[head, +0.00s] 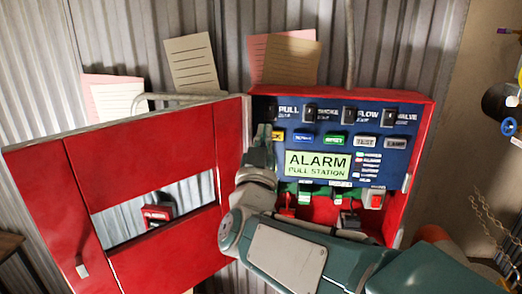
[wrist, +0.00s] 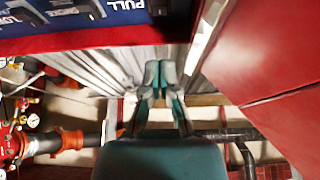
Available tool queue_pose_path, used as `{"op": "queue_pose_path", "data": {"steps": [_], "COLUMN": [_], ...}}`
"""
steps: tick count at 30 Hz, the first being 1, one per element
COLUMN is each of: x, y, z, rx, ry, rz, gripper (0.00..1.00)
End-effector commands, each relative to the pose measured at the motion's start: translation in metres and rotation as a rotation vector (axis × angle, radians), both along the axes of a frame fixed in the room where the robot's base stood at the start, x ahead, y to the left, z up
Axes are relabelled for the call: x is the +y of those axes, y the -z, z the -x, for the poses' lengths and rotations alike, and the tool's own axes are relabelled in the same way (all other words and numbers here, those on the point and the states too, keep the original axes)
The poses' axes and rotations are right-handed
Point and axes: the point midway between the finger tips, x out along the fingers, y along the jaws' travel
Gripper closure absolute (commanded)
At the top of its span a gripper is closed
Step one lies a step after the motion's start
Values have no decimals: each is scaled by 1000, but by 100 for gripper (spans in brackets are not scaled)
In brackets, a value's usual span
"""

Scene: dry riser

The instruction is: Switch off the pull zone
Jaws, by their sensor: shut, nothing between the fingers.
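The red alarm box stands open in the head view. Its blue panel (head: 375,143) has a row of dark rocker switches along the top, labelled PULL, SMOKE, FLOW and VALVE. The PULL label (head: 288,109) is at the upper left; its switch is dark and its position is hard to tell. The PULL lettering (wrist: 125,5) also shows at the top edge of the wrist view. My gripper (wrist: 160,72) is shut and empty, with its fingertips together. In the head view my gripper (head: 263,132) is near the panel's left edge, below the PULL label; contact cannot be told.
The red door (head: 150,143) is swung open to the left, close beside my gripper. Coloured buttons and a green ALARM PULL STATION label (head: 318,164) lie below the switches. Red and dark parts sit at the box bottom. Pipes (wrist: 80,138) show in the wrist view.

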Motion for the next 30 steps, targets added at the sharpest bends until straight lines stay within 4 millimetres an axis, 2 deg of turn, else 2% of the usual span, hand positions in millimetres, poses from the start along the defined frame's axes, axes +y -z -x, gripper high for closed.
{"op": "queue_pose_path", "data": {"steps": [5, 12, 30], "x": [-7, -12, -15], "y": [-15, -5, 2], "z": [-30, -60, -73], "rx": [-1, 1, 0], "ry": [3, 1, 0], "rz": [-1, 2, 1], "gripper": [100, 100, 100]}}
